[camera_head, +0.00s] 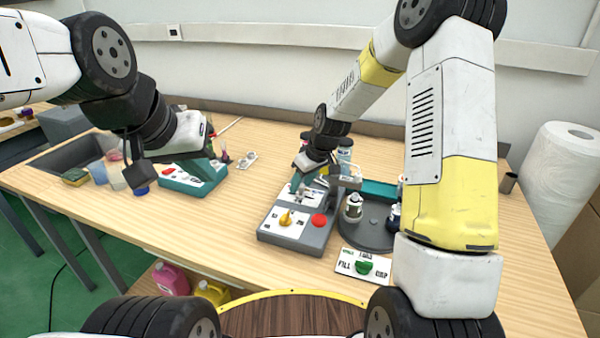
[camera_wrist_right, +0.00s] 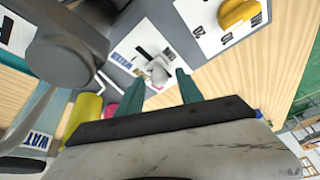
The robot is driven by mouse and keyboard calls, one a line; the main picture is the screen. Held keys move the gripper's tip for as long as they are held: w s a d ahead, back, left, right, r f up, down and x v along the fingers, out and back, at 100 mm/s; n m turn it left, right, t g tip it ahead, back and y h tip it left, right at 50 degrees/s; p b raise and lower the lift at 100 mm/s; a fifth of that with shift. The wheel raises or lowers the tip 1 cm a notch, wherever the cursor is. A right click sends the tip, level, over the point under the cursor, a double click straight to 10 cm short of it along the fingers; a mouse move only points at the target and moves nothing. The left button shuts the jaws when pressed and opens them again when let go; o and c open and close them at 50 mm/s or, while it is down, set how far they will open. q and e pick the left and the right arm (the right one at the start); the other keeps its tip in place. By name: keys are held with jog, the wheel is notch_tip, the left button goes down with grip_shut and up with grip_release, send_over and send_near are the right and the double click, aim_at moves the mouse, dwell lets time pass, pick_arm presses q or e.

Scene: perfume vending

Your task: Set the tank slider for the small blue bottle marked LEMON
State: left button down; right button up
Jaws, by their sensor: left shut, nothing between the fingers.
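The grey dispenser (camera_head: 300,236) stands at the middle of the table. On its plate, a pale slider knob (camera_wrist_right: 158,73) shows in the right wrist view beside a printed scale; a label there seems to read WATER. My right gripper (camera_head: 304,180) is over this plate; in the wrist view its two teal fingers (camera_wrist_right: 160,80) are apart, with the knob between or just beyond their tips. Contact cannot be told. My left gripper (camera_head: 212,158) is shut and empty above the teal device at left. A dark blue bottle (camera_head: 394,218) stands on the round tray, partly hidden by my right arm; its label is unreadable.
The dispenser has a yellow dial (camera_head: 287,218) and a red button (camera_head: 319,220). The round grey tray (camera_head: 372,240) holds a white bottle (camera_head: 353,208). A FILL/CAP plate with a green knob (camera_head: 363,266) lies in front. The table's left front is clear.

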jog(key=v, duration=0.7)
jog(key=shift+r, duration=0.4)
jog(key=shift+s+d, duration=0.1)
jog(key=s+d+r+m+t+h, duration=0.1)
jog(key=s+d+r+m+t, duration=0.3)
jog(key=s+r, duration=0.75)
jog(key=s+d+r+m, duration=0.1)
jog(key=s+d+r, duration=0.1)
jog(key=s, duration=0.5)
jog(key=s+d+r+m+g, duration=0.1)
jog(key=s+d+r+m, duration=0.1)
jog(key=s, duration=0.6)
jog(key=shift+d+r, duration=0.2)
jog(key=shift+r, duration=0.3)
dwell(0.6)
